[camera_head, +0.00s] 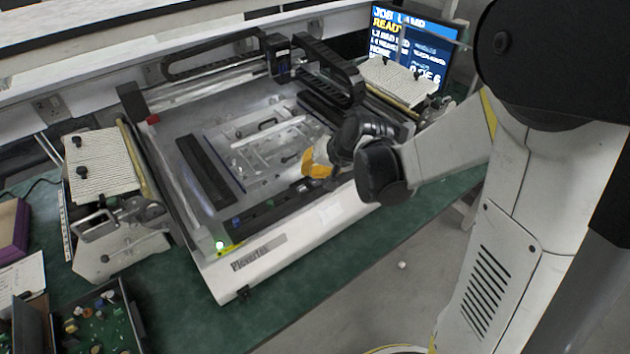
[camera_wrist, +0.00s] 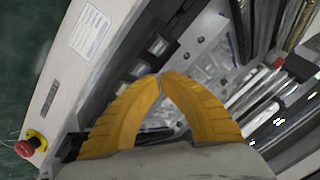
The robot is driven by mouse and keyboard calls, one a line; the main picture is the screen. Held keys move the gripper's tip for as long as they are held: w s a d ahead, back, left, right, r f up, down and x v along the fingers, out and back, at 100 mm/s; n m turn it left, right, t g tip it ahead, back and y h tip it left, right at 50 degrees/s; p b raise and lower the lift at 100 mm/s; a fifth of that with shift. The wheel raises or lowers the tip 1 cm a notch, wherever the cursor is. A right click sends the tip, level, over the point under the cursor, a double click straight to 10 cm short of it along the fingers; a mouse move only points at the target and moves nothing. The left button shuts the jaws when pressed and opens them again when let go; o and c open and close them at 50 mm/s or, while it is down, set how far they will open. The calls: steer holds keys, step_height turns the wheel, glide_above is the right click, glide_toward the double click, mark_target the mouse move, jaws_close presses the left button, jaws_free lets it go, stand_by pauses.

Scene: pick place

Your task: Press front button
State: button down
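The white machine's dark front rail (camera_head: 272,211) runs along its near edge. Several small light, square button-like parts (camera_wrist: 157,45) sit on dark housings in the wrist view; I cannot tell which is the front button. A red round button on a yellow base (camera_wrist: 25,148) is at the lower left of the wrist view. In the head view, a green light (camera_head: 220,245) glows beside yellow at the machine's front left corner. My gripper (camera_head: 310,162) is above the front right part of the machine. In the wrist view its yellow fingertips (camera_wrist: 161,76) meet, with nothing between them.
A gantry with cable chains (camera_head: 325,62) spans the back of the machine. A screen (camera_head: 410,45) reading READY stands at back right. A light textured panel (camera_head: 100,163) stands left, and a dark tray of small parts (camera_head: 100,325) is at front left. Green mat (camera_head: 190,312) lies before the machine.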

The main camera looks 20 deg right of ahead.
mark_target(311, 180)
steer(key=shift+f, duration=0.15)
steer(key=shift+f+b, duration=0.3)
steer(key=shift+b, duration=0.15)
steer(key=shift+f+b, duration=0.4)
stand_by(0.7)
steer(key=shift+r, duration=0.1)
steer(key=shift+r+p, duration=0.65)
steer(key=shift+r, duration=0.1)
step_height(311, 180, up, 5)
steer(key=p, duration=0.4)
stand_by(0.8)
